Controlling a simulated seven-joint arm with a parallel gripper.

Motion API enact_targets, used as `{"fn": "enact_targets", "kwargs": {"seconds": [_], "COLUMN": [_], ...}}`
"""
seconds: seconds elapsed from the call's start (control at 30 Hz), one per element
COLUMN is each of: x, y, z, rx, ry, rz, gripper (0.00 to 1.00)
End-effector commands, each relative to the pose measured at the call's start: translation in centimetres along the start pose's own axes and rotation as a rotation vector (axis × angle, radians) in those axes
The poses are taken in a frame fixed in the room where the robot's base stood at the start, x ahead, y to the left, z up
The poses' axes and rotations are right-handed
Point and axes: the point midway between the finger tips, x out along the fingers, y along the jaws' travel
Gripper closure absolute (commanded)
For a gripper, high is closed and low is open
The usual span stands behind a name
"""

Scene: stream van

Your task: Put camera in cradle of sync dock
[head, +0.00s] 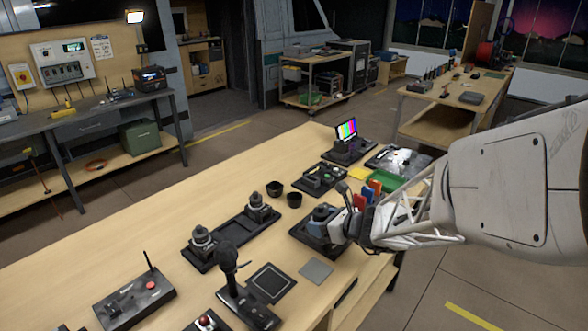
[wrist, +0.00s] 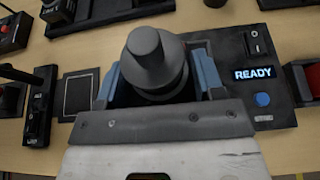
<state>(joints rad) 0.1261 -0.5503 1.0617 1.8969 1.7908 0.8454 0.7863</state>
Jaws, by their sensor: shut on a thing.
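The camera, a dark grey rounded body with a knob-like top, sits between my fingers (wrist: 157,78) in the wrist view (wrist: 150,48). My gripper's blue-padded fingers are shut on it, one on each side. The black sync dock (wrist: 272,112) lies below and to the right, with a lit READY display and a blue button. In the head view, my gripper (head: 335,222) is at the dock (head: 304,236), with the camera (head: 321,211) over it. The cradle is hidden beneath the camera and fingers, so I cannot tell whether the camera is seated.
A black tray (head: 228,231) holds two similar dark devices at its ends. A joystick (head: 229,258), a grey pad (head: 316,270), two black cups (head: 275,188) and a colour-bar monitor (head: 347,131) stand around. Bare tabletop lies to the back left.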

Motion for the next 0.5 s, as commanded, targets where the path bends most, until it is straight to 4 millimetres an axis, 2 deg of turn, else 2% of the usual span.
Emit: {"fn": "enact_targets", "kwargs": {"seconds": [0.23, 0.5], "x": [2.7, 3.7], "y": [-2.3, -3.2], "z": [0.9, 1.2], "rx": [-0.001, -0.001], "ry": [-0.002, -0.002], "rz": [0.001, 0.0], "gripper": [0.8, 0.8]}}
